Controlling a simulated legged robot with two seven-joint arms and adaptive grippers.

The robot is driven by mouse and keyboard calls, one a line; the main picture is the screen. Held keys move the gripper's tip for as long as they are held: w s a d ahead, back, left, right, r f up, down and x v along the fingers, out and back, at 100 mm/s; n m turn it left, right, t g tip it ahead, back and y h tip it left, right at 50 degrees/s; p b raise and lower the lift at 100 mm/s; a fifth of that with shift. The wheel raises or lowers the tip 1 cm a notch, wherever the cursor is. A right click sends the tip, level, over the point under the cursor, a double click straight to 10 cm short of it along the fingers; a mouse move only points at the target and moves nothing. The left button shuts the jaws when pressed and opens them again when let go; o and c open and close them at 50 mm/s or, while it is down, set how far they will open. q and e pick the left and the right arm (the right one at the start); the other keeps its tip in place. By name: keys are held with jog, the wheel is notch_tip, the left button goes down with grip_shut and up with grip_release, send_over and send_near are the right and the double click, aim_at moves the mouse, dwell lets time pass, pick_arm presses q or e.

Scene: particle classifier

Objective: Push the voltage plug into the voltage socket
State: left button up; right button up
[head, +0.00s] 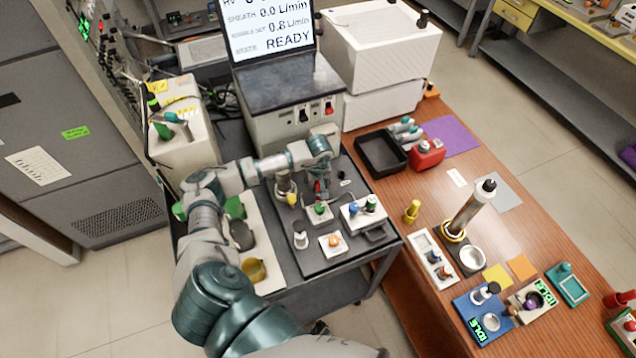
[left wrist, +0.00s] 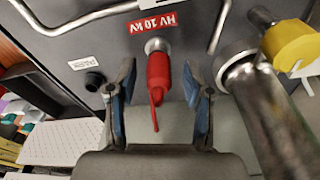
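The red voltage plug (left wrist: 158,75) is in the middle of the left wrist view, with its thin red tail pointing towards me. Its far end meets a pale round socket (left wrist: 156,46) below the red "HV 10 kV" label (left wrist: 151,23); I cannot tell how deep it sits. My left gripper (left wrist: 161,108) is open, with one blue-padded finger on each side of the plug and a visible gap to both. In the head view the left gripper (head: 319,180) is over the grey cart top, beside a small red piece. My right gripper is not in view.
A metal cylinder (left wrist: 275,115) and a yellow knob (left wrist: 290,45) stand close to the right finger. A black port (left wrist: 95,80) is on the left. Grey bent rails (left wrist: 80,20) run along the panel. Small blocks with coloured caps (head: 332,243) stand on the cart.

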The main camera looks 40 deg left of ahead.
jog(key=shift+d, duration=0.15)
pick_arm(q)
jog(key=shift+r, duration=0.15)
notch_tip(320, 180, up, 12)
jog(key=s+d, duration=0.1)
jog(key=shift+f, duration=0.25)
jog(key=shift+s+f, duration=0.1)
dwell(0.4)
